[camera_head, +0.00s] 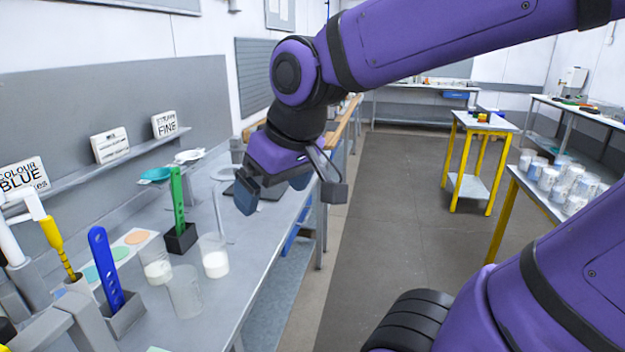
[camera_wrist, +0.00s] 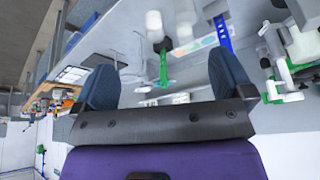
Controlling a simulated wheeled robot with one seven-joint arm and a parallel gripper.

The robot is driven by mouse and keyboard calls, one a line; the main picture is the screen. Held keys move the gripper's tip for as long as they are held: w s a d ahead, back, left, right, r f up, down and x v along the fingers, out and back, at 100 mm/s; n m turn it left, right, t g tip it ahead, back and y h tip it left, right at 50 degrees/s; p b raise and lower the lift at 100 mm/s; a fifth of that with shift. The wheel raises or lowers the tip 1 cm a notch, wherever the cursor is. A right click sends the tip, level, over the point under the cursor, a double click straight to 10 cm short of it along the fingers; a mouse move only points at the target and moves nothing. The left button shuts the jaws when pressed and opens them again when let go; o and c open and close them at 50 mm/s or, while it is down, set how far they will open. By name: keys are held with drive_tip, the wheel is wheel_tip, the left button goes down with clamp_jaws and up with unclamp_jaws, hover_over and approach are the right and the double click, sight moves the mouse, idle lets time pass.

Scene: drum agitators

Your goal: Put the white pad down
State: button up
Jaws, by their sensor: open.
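A small white round piece (camera_head: 189,156), which looks like the white pad, lies at the back of the grey bench beside a teal round piece (camera_head: 155,175). I cannot tell exactly what it rests on. My gripper (camera_head: 272,190) is open above the bench, to the right of the white piece and apart from it. In the wrist view my gripper (camera_wrist: 165,80) shows both blue fingers spread with nothing held between them. Small white pieces (camera_wrist: 180,98) show beyond the fingers there, but I cannot tell which is the pad.
A green paddle (camera_head: 178,200) stands in a black block, and a blue paddle (camera_head: 106,270) in a grey one. Beakers (camera_head: 215,258) stand near the bench's front edge. Sign cards (camera_head: 110,145) line the back shelf. The floor (camera_head: 385,200) right of the bench is clear.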

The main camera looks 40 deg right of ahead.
drive_tip(key=s+d+r+m, duration=0.1)
drive_tip(key=s+d+r, duration=0.1)
drive_tip(key=s, duration=0.3)
drive_tip(key=shift+s+d+t+h, duration=0.25)
drive_tip(key=shift+d+t+h, duration=0.05)
drive_tip(key=shift+d+h, duration=0.1)
drive_tip(key=shift+w+a, duration=0.1)
idle(3.9)
drive_tip(key=w+a+f+n+g+y, duration=0.1)
drive_tip(key=w+a+f+n+g, duration=0.1)
drive_tip(key=w+a+f, duration=0.4)
drive_tip(key=w+a+f+n+g, duration=0.1)
drive_tip(key=w+a+f, duration=0.4)
drive_tip(key=w, duration=0.4)
drive_tip(key=w+a+f+n+g+h, duration=0.1)
drive_tip(key=w+a+f+n+g, duration=0.15)
drive_tip(key=a+f, duration=1.25)
drive_tip(key=shift+n, duration=0.45)
drive_tip(key=shift+w+d+f, duration=0.15)
drive_tip(key=shift+d+f, duration=0.1)
drive_tip(key=shift+f, duration=1.9)
drive_tip(key=shift+w+d+f, duration=0.2)
drive_tip(key=shift+f, duration=2)
drive_tip(key=shift+w+d+f, duration=0.15)
drive_tip(key=shift+d+f, duration=0.1)
drive_tip(key=shift+f, duration=1.9)
